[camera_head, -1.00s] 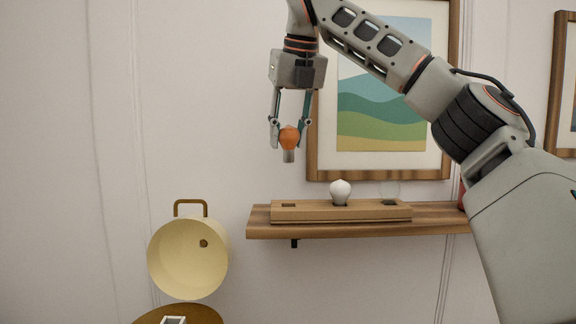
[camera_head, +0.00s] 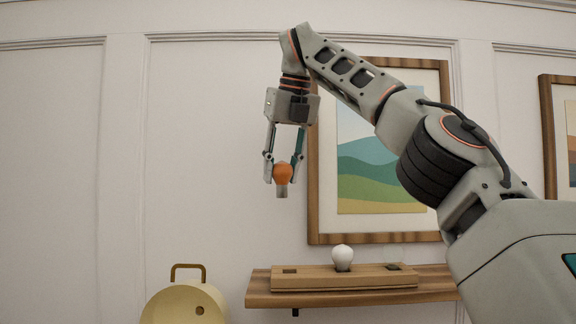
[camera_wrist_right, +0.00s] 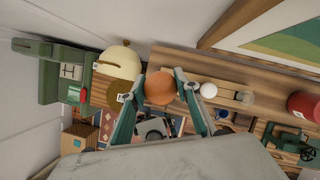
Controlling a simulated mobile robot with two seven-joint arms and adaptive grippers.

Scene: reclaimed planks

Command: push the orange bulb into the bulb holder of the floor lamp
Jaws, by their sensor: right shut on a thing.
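My right gripper (camera_head: 280,182) is shut on the orange bulb (camera_head: 283,173). The bulb hangs upright, its grey base pointing down, in front of the wall and above the shelf. In the right wrist view the orange bulb (camera_wrist_right: 159,88) sits between the two fingers. The floor lamp's cream shade (camera_head: 170,306) is at the lower left, below and left of the gripper, cut off by the picture's bottom edge. It has a brass handle on top and a small dark round spot. The shade also shows in the right wrist view (camera_wrist_right: 118,62). I cannot make out the bulb holder. My left gripper is out of view.
A wooden shelf (camera_head: 345,297) carries a wooden block (camera_head: 312,280) with a white bulb (camera_head: 342,256) standing in it. In the right wrist view a clear bulb (camera_wrist_right: 245,98) and a red cylinder (camera_wrist_right: 305,106) are farther right. A framed picture (camera_head: 314,215) hangs behind my arm.

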